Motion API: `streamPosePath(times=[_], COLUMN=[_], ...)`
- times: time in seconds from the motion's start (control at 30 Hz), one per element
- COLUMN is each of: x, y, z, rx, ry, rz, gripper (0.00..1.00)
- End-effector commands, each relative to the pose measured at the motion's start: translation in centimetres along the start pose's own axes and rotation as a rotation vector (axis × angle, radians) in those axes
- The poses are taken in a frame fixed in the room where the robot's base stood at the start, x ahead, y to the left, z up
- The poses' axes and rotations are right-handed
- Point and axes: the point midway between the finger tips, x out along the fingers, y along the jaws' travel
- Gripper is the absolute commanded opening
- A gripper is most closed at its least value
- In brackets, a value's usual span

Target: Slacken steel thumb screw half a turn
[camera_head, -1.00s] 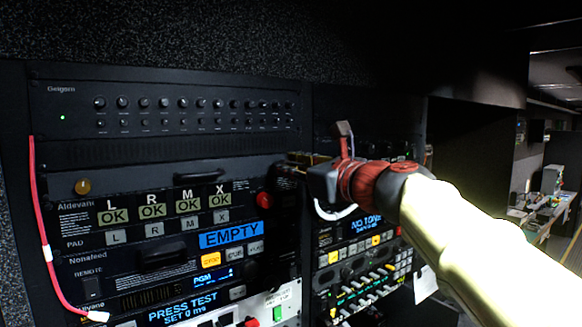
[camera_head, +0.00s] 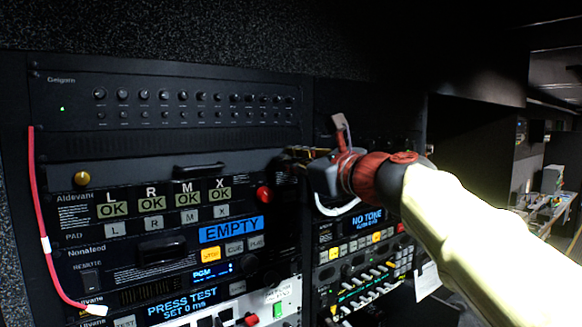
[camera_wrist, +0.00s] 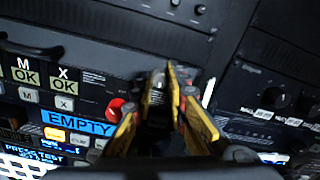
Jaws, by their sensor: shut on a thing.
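My gripper (camera_wrist: 167,84) has its yellow-edged fingers at the right end of the Aldevani panel (camera_head: 200,171), close to the rack's upright. In the wrist view the fingers are shut on a small greyish piece, which I take to be the steel thumb screw (camera_wrist: 158,82). Only a little of it shows between the fingertips. In the head view my gripper (camera_head: 291,155) hides the screw, so its turn angle cannot be read. A brass-coloured thumb screw (camera_head: 82,178) sits at the panel's left end, apart from my gripper.
A red button (camera_head: 263,193) lies just below and left of my fingers. A black handle (camera_head: 199,171) stands out from the panel. A red cable (camera_head: 40,210) hangs down the left side. A second rack with sliders (camera_head: 368,283) is below my wrist.

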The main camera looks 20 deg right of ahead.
Motion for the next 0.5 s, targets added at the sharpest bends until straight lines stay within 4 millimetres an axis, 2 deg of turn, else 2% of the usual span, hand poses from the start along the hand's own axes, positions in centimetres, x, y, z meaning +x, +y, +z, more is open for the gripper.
streamPosePath(times=[0.5], x=[-0.04], y=[0.11], z=[-0.34], rx=[-0.468], ry=[-0.011], rz=[-0.004], gripper=[0.0])
